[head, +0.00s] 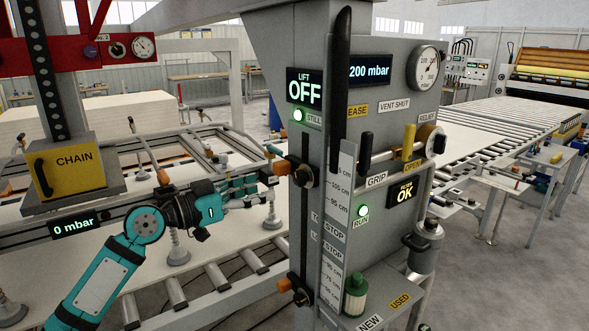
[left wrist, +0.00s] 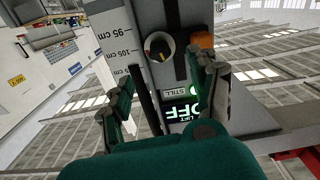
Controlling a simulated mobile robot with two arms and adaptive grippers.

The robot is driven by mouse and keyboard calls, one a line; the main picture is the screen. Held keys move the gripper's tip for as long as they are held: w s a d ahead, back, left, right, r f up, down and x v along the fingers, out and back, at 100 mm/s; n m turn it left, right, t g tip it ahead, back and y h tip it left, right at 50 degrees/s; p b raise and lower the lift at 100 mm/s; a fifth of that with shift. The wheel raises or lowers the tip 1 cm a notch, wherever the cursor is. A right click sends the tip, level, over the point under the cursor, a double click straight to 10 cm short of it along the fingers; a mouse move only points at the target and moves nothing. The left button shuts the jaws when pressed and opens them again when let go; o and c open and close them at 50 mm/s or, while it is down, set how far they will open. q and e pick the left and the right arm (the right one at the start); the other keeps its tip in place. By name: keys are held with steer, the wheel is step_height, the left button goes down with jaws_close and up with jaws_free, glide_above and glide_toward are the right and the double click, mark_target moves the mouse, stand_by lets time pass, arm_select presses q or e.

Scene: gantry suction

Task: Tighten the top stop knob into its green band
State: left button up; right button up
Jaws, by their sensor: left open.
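The top stop knob (head: 303,175) is a dark round part on the slotted rail of the grey column in the head view, with an orange piece beside it. In the left wrist view the knob (left wrist: 160,47) is round with a pale rim and a dark face bearing small coloured marks. I cannot make out a green band. My left gripper (head: 262,188) is open and empty, just left of the knob. In the wrist view its fingers (left wrist: 168,72) spread to either side below the knob, with no clear contact. My right gripper is not in view.
A scale (head: 336,220) runs along the column beside the rail. A second, lower stop (head: 301,292) sits near its foot. The lift display (head: 304,88) reads OFF above a lit green STILL lamp (head: 297,115). A long black handle (head: 341,90) hangs in front of the column.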

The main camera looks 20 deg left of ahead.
mark_target(296, 179)
arm_select(q)
steer(key=p+x, duration=0.3)
steer(key=x, duration=0.6)
steer(key=shift+w+d+r+p, duration=0.1)
steer(key=shift+p, duration=0.2)
steer(key=shift+w+d, duration=0.25)
steer(key=shift+c, duration=0.2)
